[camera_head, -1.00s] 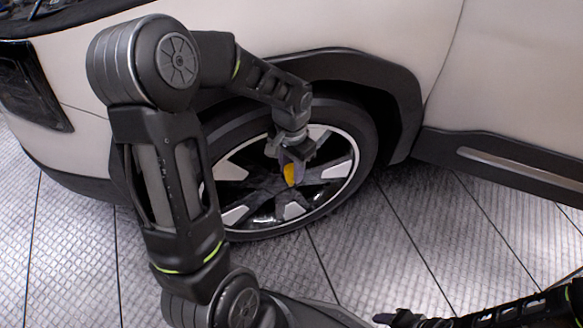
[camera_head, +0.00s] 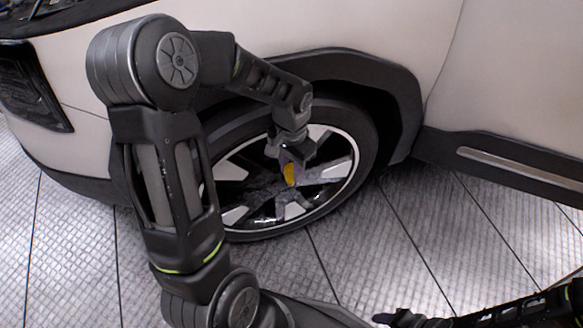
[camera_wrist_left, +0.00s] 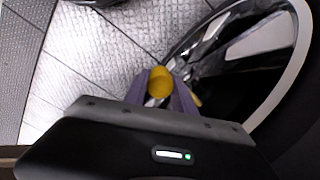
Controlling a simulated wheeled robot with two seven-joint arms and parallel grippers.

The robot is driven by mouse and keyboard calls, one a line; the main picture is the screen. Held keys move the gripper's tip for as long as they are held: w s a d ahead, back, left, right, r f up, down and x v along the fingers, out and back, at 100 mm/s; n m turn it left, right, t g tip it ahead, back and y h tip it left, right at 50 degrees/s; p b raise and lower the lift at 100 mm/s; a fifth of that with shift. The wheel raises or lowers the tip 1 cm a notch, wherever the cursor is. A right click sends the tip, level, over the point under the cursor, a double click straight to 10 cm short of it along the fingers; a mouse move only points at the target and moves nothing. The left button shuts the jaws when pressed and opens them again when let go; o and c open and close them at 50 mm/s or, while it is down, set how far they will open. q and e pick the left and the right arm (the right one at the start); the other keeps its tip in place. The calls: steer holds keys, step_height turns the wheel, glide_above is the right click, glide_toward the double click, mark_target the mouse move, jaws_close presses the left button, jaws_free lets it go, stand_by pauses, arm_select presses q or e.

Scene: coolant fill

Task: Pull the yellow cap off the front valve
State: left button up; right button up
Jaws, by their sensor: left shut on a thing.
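The yellow cap (camera_head: 290,173) shows at the wheel of the car in the head view. My left gripper (camera_head: 288,162) is at the wheel's face with its fingers around the cap. In the left wrist view, the yellow cap (camera_wrist_left: 158,82) sits between the two purple-grey fingers of my left gripper (camera_wrist_left: 160,90), which is shut on it. A small second yellow patch shows beside the right finger there. The front valve is hidden behind the gripper, and I cannot tell whether the cap still touches it. My right gripper (camera_head: 385,318) shows only partly at the bottom edge; its jaws are unclear.
The wheel (camera_head: 330,190) has dark and silver spokes and a black tyre under the dark wheel arch (camera_head: 405,95). The pale car body (camera_head: 370,30) rises above, with a dark sill at the right. The tiled metal floor (camera_head: 400,260) is clear in front of the wheel.

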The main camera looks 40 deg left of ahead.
mark_target(292, 167)
arm_select(q)
steer(key=shift+r+p, duration=0.3)
steer(key=shift+r, duration=0.15)
steer(key=shift+r+p, duration=2)
steer(key=shift+r, duration=0.35)
